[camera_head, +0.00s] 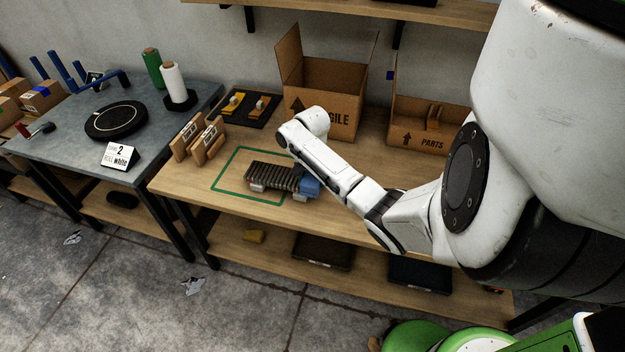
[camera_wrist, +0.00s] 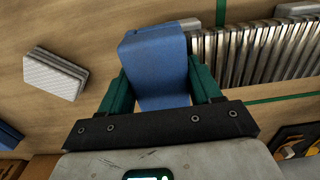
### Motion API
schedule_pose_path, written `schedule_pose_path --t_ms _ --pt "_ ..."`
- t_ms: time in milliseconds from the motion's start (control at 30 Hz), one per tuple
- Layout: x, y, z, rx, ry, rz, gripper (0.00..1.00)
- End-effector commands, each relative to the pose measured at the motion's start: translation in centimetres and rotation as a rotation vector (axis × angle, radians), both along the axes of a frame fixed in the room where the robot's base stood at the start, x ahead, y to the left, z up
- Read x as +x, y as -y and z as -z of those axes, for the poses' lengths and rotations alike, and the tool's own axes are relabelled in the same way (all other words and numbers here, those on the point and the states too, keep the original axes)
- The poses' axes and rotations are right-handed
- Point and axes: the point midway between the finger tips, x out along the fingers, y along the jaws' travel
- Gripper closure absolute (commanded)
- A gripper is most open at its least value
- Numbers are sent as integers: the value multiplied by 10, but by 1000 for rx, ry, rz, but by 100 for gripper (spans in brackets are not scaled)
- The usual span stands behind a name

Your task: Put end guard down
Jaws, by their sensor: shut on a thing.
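The end guard (camera_wrist: 157,62) is a blue block. My gripper (camera_wrist: 160,82) is shut on it, with a green finger on either side. In the head view the blue guard (camera_head: 309,187) is at the right end of a ribbed metal part (camera_head: 275,176), partly hidden by my arm. In the wrist view the ribbed part (camera_wrist: 262,52) begins just right of the guard and the right finger. I cannot tell whether the guard touches it or the bench. The ribbed part lies across a green outline (camera_head: 225,170) on the wooden bench (camera_head: 175,187).
A pale grooved block (camera_wrist: 55,73) lies on the bench left of the guard in the wrist view. The front-left bench is clear.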

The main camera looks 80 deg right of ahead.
Motion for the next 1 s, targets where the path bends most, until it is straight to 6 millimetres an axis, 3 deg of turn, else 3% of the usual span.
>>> schedule_pose_path --t_ms 900,933,1000 --pt "-1 -4 29 5 0 1 66" --pt "-1 -4 29 5 0 1 36" --pt "-1 -4 29 5 -1 2 29"
